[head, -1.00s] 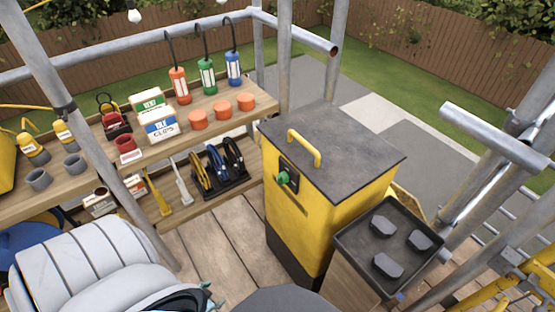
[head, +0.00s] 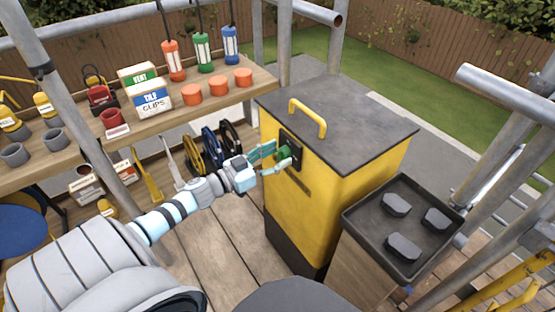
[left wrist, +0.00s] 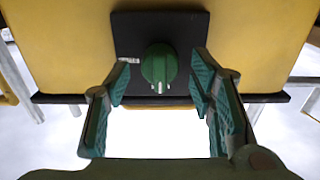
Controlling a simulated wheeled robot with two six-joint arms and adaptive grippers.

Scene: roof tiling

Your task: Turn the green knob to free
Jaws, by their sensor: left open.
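The green knob (head: 284,153) sits on a dark plate (head: 293,146) on the front of the yellow box (head: 312,200). In the left wrist view the knob (left wrist: 159,68) is round with a raised grip and a pale mark at its lower edge. My left gripper (head: 268,156) is open at the knob. In the left wrist view its teal fingers (left wrist: 161,80) stand one on each side of the knob, with a gap on both sides. A small white label shows left of the knob; I cannot read it. My right gripper is not in view.
A yellow handle (head: 308,118) stands on the box's grey lid (head: 345,132). A black tray (head: 371,222) with dark blocks is to the right. A wooden shelf (head: 215,97) with lamps, boxes and orange cups is to the left. Scaffold poles stand at the right.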

